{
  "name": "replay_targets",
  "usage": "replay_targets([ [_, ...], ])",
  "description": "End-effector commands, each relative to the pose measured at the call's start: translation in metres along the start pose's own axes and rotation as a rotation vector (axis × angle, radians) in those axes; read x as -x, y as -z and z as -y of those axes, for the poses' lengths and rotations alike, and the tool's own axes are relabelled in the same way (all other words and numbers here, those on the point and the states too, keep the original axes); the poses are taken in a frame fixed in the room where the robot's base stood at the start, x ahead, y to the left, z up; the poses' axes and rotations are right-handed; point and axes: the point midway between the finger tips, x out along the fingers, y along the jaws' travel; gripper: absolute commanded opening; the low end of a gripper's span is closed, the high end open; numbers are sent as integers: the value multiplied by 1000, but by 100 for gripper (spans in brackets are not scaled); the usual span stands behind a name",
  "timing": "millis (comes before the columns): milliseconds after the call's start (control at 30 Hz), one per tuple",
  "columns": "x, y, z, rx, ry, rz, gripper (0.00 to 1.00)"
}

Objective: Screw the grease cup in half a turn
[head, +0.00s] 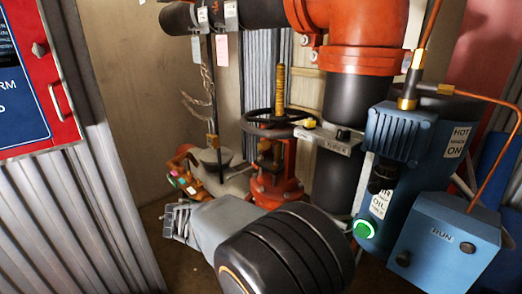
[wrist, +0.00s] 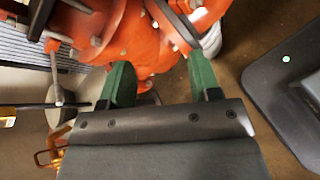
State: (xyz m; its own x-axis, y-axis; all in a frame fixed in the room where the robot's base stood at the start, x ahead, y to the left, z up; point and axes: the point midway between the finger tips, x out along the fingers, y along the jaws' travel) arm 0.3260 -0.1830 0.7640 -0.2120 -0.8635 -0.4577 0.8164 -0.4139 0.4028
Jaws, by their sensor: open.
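I cannot pick out the grease cup for certain. A small yellow-brass fitting (head: 308,123) shows beside the black handwheel (head: 262,130) in the head view, but it is too small to identify. The red valve (head: 275,188) stands below the handwheel, with a brass threaded stem rising through it. My gripper (wrist: 160,82) shows in the wrist view with its two green fingers wide apart and nothing held between them. Red flanged metal with bolts (wrist: 140,35) lies just beyond the fingers. My own arm hides part of the valve's base in the head view.
A blue unit (head: 395,150) with a lit green button and a blue RUN box (head: 445,245) stand at the right. A black pipe (head: 347,105) with a red elbow (head: 365,20) rises behind. Corrugated panelling (head: 60,210) and a red cabinet are at the left.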

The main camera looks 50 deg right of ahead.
Motion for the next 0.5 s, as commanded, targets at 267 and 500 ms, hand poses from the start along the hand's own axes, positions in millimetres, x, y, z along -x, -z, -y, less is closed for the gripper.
replay_targets([
  [267, 6, -24, -87, 343, -270, 552, 57],
  [500, 21, -27, -119, 436, -360, 777, 57],
])
